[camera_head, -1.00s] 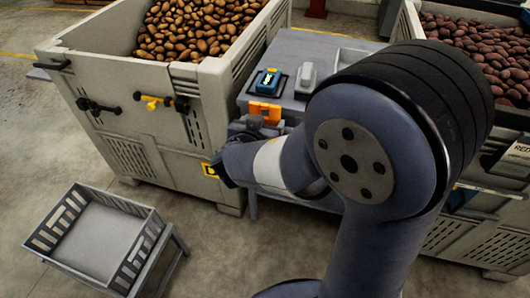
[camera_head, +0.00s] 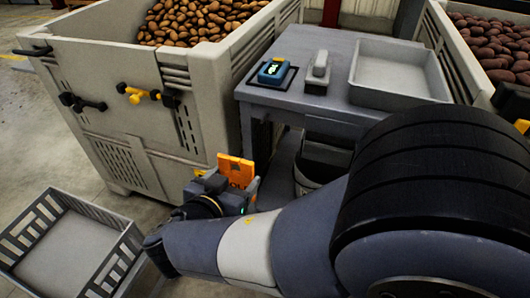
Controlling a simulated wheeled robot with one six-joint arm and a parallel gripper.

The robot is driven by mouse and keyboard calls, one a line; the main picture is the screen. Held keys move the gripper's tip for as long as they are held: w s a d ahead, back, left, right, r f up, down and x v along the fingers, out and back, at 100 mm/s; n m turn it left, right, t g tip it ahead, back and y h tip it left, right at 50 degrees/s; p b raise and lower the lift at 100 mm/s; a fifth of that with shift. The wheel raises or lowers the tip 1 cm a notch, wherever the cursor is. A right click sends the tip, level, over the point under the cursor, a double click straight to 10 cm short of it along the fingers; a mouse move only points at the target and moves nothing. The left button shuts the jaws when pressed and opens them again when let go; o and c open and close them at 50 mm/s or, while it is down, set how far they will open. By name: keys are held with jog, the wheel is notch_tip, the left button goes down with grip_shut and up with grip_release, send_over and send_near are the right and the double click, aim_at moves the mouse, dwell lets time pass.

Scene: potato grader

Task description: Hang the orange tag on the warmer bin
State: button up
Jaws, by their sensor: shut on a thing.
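The orange tag (camera_head: 236,163) is upright in my gripper (camera_head: 238,184), which is shut on it. Both are in front of the right front corner of the left bin (camera_head: 190,75), apart from its wall. The left bin is pale and full of light brown potatoes. Its front carries a black fitting (camera_head: 80,102) and a black-and-yellow fitting (camera_head: 148,95). The right bin (camera_head: 435,28) holds dark reddish potatoes and is mostly hidden by my arm. Part of my gripper's fingers is hidden.
A grey table (camera_head: 325,112) between the bins bears a blue device (camera_head: 273,70) with a lit display, a grey block-like object (camera_head: 319,72) and an empty white tray (camera_head: 400,98). A container (camera_head: 308,180) stands below. An empty slatted crate (camera_head: 108,218) is at lower left.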

jog(key=shift+w, duration=0.1)
jog(key=w+d+b, duration=0.1)
jog(key=w+d, duration=0.2)
jog(key=w, duration=0.5)
jog(key=w+d+f+b, duration=0.1)
jog(key=w+d, duration=0.2)
jog(key=w, duration=0.5)
jog(key=shift+w, duration=0.4)
jog(key=shift+d, duration=0.1)
jog(key=shift+f+b, duration=0.35)
jog(key=shift+b, duration=0.15)
jog(key=o, duration=1)
jog(key=shift+r, duration=0.1)
jog(key=shift+c, duration=0.2)
jog(key=shift+r+p, duration=0.15)
jog(key=shift+p, duration=1.1)
